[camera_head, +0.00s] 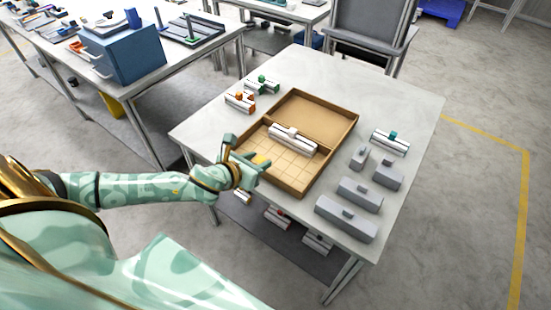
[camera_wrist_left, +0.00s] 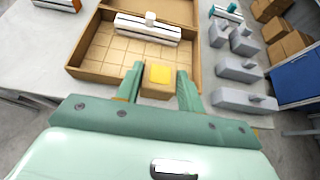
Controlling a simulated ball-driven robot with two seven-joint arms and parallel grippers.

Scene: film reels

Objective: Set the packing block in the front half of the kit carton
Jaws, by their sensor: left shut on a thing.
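My left gripper (camera_head: 258,166) is shut on the packing block (camera_wrist_left: 158,83), a small brown block with a yellow top. The block shows between the two green fingers in the left wrist view (camera_wrist_left: 160,92). In the head view only its yellow top (camera_head: 261,158) shows clearly, by the near left part of the kit carton (camera_head: 336,160). The carton is a shallow brown box with a divider across it. Its front half has a gridded floor, and a white rail-like part with a white knob (camera_head: 292,139) lies there near the divider. I cannot tell the block's height above the floor.
Several grey blocks (camera_head: 345,228) stand right of the carton, with a teal-knobbed part (camera_head: 390,142) behind them. Orange-knobbed (camera_head: 240,101) and green-knobbed (camera_head: 262,85) parts lie at the carton's back left. The carton's back half looks empty.

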